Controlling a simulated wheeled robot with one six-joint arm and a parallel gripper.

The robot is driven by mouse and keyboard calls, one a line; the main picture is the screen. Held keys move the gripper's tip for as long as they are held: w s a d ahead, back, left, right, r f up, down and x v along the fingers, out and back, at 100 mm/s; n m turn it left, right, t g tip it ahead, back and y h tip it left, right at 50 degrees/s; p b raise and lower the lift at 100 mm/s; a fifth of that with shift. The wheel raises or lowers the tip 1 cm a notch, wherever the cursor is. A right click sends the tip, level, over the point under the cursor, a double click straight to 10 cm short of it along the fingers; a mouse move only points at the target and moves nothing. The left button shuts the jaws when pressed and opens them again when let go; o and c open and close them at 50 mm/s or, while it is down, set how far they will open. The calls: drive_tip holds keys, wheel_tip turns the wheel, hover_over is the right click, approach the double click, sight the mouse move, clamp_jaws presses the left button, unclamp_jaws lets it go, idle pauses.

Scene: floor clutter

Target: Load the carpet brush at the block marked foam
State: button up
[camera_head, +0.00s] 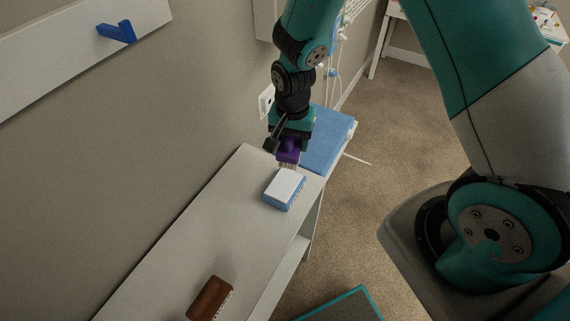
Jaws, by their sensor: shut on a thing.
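My gripper (289,148) is over the far end of the narrow grey bench. It is shut on a purple brush (289,156), whose pale bristles point down. I cannot tell whether the bristles touch anything. Just in front of it on the bench lies a blue brush-like block with a white top (284,189) and bristles along its right side. A brown brush (209,298) with pale bristles lies nearer on the bench. Behind my gripper is a flat blue block or pad (328,140). No "foam" marking is readable, and I cannot tell which brush is the carpet brush.
The grey bench (220,235) runs along the wall, clear between the blue and brown brushes. A blue hook (117,32) is on a wall board at upper left. A teal-edged thing (345,305) is on the floor at the bottom. Carpet is open at right of the bench.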

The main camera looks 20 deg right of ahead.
sight(284, 155)
drive_tip(key=a+f+m+b, duration=0.1)
drive_tip(key=s+a+f+m, duration=0.1)
drive_tip(key=f+m, duration=0.1)
drive_tip(key=shift+s+a+f+b, duration=0.1)
drive_tip(key=shift+s+a+b, duration=0.05)
drive_tip(key=shift+a+b, duration=0.15)
drive_tip(key=shift+f+b, duration=2.5)
drive_tip(key=shift+f, duration=0.4)
drive_tip(key=shift+f+b, duration=0.35)
drive_tip(key=shift+f, duration=0.25)
wheel_tip(284, 155, up, 7)
drive_tip(key=p, duration=0.6)
drive_tip(key=shift+r, duration=0.1)
